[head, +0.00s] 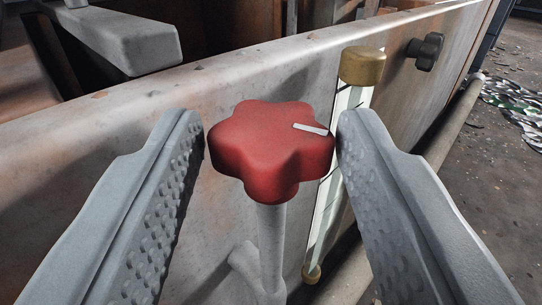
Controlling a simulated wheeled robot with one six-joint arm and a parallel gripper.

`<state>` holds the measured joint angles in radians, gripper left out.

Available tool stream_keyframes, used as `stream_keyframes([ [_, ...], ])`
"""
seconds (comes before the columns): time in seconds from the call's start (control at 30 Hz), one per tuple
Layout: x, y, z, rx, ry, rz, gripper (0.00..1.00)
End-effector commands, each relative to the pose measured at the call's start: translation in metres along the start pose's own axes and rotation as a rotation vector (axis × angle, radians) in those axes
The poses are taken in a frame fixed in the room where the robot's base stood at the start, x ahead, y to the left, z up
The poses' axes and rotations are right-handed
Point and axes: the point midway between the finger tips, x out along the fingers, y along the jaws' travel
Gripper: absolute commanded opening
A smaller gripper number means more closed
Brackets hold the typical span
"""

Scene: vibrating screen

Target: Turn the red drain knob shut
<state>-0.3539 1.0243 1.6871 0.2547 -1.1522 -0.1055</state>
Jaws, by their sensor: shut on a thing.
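The red drain knob (265,150) is a lobed red handle with a white pointer mark on its top. The mark lies towards the right lobe, pointing to the right and slightly down. The knob sits upright on a grey stem (271,235) that joins a grey pipe (248,272) below. My gripper (272,118) is shut on the knob, with one grey, studded finger on its left side and one on its right. The exact contact points are hard to make out.
Behind the knob stands a worn metal tank wall (110,140). A sight glass (350,110) with brass ends is mounted just behind the right finger. A black knob (426,50) sticks out farther right. Debris (515,105) lies on the floor at right.

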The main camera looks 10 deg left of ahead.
Motion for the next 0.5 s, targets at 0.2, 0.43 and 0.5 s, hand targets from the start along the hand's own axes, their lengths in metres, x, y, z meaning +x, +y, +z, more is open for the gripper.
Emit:
stream_keyframes([
  [0.2,0.0003,-0.0009,-0.0006,0.000,0.001,0.007,0.21],
  [0.43,0.0005,-0.0009,-0.0008,0.000,0.002,0.006,0.45],
  [0.5,0.0005,-0.0009,-0.0008,0.000,0.002,0.006,0.59],
])
